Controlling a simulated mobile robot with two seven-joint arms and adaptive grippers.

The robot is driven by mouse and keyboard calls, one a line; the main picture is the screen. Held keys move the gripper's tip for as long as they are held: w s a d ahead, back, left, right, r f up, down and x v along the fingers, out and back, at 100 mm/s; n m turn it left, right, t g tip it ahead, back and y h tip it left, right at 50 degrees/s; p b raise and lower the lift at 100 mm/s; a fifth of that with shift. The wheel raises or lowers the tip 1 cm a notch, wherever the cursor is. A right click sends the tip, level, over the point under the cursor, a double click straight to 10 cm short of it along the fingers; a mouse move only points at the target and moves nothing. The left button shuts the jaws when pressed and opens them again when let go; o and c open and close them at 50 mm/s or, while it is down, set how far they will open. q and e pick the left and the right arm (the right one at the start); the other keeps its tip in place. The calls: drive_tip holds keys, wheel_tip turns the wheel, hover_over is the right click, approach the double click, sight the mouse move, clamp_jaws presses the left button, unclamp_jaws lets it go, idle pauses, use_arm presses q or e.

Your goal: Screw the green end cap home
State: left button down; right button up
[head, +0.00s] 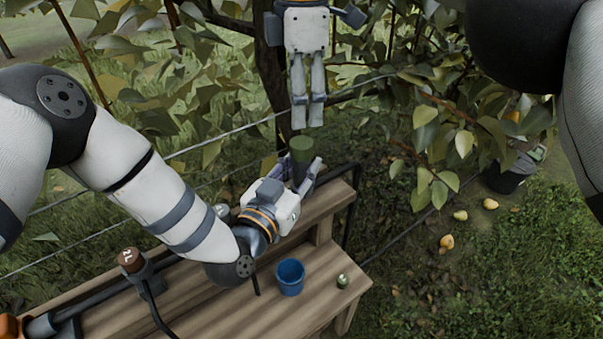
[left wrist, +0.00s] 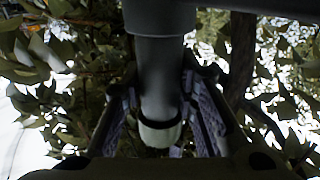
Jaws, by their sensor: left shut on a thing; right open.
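A dark green cylinder (head: 302,150), which looks like the green end cap, stands upright at the fingers of my left gripper (head: 293,174). The left gripper is shut around a dark tube (left wrist: 160,80) with a pale lower end, seen between its fingers in the left wrist view. A wider dark collar (left wrist: 160,18) sits at the tube's top there; its colour is too dark to tell. My right gripper (head: 308,123) is open, fingers pointing down, above the green cylinder with a small gap. The joint between cap and tube is hidden in the head view.
A wooden bench (head: 325,300) bears a blue cup (head: 290,277) and a small greenish object (head: 342,281). A brown-topped post (head: 130,260) stands at left. Wires and leafy branches lie behind. A dark bucket (head: 510,170) and fallen pears (head: 490,204) are at right.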

sight(302, 142)
drive_tip(key=n, duration=0.9)
drive_tip(key=shift+n, duration=0.3)
drive_tip(key=n, duration=0.8)
drive_tip(key=shift+n, duration=0.3)
wheel_tip(302, 142, down, 8)
